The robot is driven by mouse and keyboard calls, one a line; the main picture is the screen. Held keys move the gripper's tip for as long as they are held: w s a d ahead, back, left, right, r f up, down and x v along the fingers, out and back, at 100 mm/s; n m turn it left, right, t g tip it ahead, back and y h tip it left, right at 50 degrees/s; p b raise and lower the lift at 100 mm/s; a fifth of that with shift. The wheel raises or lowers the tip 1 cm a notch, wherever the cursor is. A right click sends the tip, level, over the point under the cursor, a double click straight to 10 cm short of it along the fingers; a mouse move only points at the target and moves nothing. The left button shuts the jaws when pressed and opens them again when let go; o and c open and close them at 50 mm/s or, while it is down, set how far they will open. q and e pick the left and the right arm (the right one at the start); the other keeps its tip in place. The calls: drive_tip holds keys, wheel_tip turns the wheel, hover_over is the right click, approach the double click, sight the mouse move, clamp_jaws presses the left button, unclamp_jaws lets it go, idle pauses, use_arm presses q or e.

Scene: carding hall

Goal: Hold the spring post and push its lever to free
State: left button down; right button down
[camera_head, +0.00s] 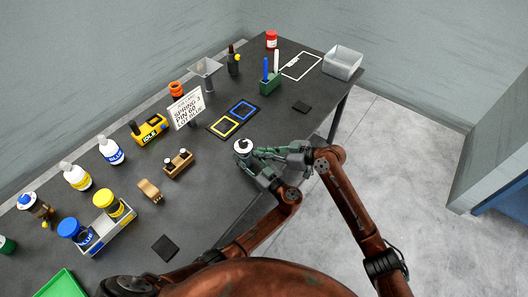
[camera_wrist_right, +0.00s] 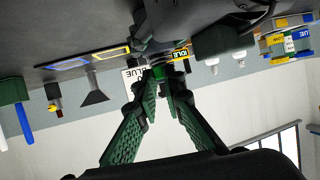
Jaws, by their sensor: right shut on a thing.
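The spring post (camera_head: 243,146), with a white round top, stands on the dark table near its front edge. My right gripper (camera_head: 260,153) reaches it from the right and is shut on it. In the right wrist view, the right gripper's green fingers (camera_wrist_right: 160,80) converge on a small green part. The grippers hide the post's lower part, and I cannot make out the lever.
A sign (camera_head: 187,107) and a yellow tool marked IDLE (camera_head: 149,129) stand behind. Yellow and blue frames lie on a dark mat (camera_head: 213,130). A wooden holder (camera_head: 178,164) is to the left; a green pen holder (camera_head: 270,84) is behind.

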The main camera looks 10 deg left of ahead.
drive_tip(key=shift+s+a+f+m+t+h, duration=0.1)
drive_tip(key=shift+s+m+t+h, duration=0.1)
drive_tip(key=shift+s+m+t, duration=0.4)
drive_tip(key=shift+s+a+f+m+t+h, duration=0.1)
drive_tip(key=shift+s+m+t+h, duration=0.2)
drive_tip(key=shift+m+t, duration=0.35)
drive_tip(key=shift+r, duration=0.1)
drive_tip(key=c, duration=2)
unclamp_jaws()
drive_tip(key=shift+r, duration=0.1)
drive_tip(key=v, duration=1.2)
drive_tip(key=shift+f, duration=0.2)
